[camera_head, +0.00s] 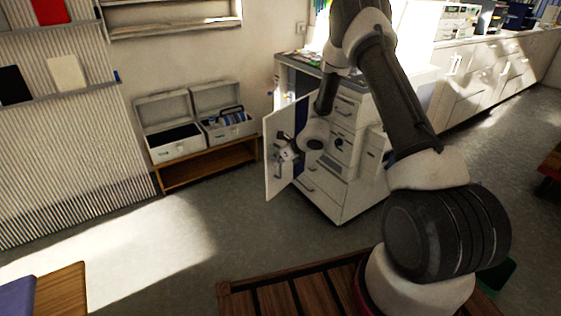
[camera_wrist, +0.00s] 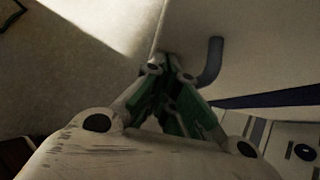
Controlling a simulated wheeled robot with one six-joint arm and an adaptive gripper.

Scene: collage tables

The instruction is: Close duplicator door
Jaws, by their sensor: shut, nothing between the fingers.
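The duplicator (camera_head: 322,203) is a white cabinet with drawers and panels, right of centre in the head view. Its white door (camera_head: 272,177) stands open, swung out to the left. In the wrist view the door (camera_wrist: 265,50) fills the upper right, with a grey curved handle (camera_wrist: 211,62). My gripper (camera_wrist: 172,65) is shut and empty, its green-padded fingertips at the door's edge just left of the handle. Whether they touch is unclear.
A low wooden bench (camera_head: 208,165) with two open grey cases (camera_head: 172,143) stands left of the door. A slatted wooden surface (camera_head: 300,292) is at the front. White counters (camera_head: 490,75) run along the right. The floor at left (camera_head: 150,245) is free.

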